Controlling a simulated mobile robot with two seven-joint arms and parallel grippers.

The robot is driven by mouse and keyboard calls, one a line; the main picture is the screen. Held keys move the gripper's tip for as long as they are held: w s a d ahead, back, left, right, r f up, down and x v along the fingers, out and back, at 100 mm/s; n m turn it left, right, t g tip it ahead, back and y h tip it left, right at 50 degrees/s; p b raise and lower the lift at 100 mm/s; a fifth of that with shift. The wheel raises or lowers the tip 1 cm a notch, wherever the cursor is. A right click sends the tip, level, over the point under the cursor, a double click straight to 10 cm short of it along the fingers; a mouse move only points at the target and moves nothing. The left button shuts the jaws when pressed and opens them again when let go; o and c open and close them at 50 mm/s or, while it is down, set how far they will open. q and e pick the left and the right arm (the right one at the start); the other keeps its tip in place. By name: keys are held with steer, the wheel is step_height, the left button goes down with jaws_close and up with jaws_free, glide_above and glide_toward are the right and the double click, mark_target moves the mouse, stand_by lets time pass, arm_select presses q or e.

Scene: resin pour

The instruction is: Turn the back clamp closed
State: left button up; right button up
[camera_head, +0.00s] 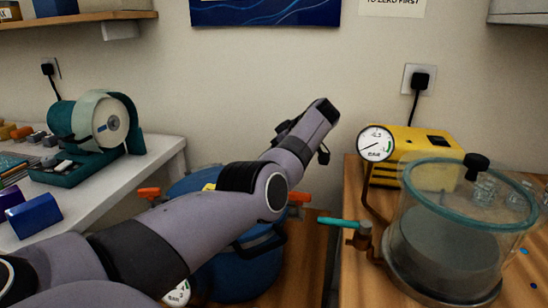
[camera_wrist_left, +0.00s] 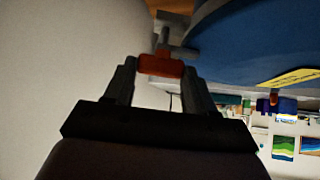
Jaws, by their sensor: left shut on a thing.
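A blue pressure pot (camera_head: 240,270) stands low in the middle of the head view, mostly covered by my left arm. Its orange clamps show at the left (camera_head: 149,194) and right (camera_head: 299,198); the back one is hidden there. In the left wrist view, my left gripper (camera_wrist_left: 160,68) is shut on an orange-red clamp handle (camera_wrist_left: 160,64), with a finger on each side, beside the blue lid (camera_wrist_left: 250,40). I take this to be the back clamp. Whether it is fully turned cannot be told. My right gripper is out of view.
A yellow pump (camera_head: 415,150) with a dial gauge (camera_head: 375,143) and a clear vacuum chamber (camera_head: 450,225) with a teal-handled valve (camera_head: 340,222) stand on the right bench. A teal machine (camera_head: 95,130) stands on the left table. The wall is close behind the pot.

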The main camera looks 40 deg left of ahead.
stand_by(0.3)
arm_select(q)
steer(key=shift+f, duration=0.1)
steer(key=o, duration=1)
steer(key=shift+o, duration=0.2)
steer(key=v, duration=0.7)
steer(key=shift+d, duration=0.1)
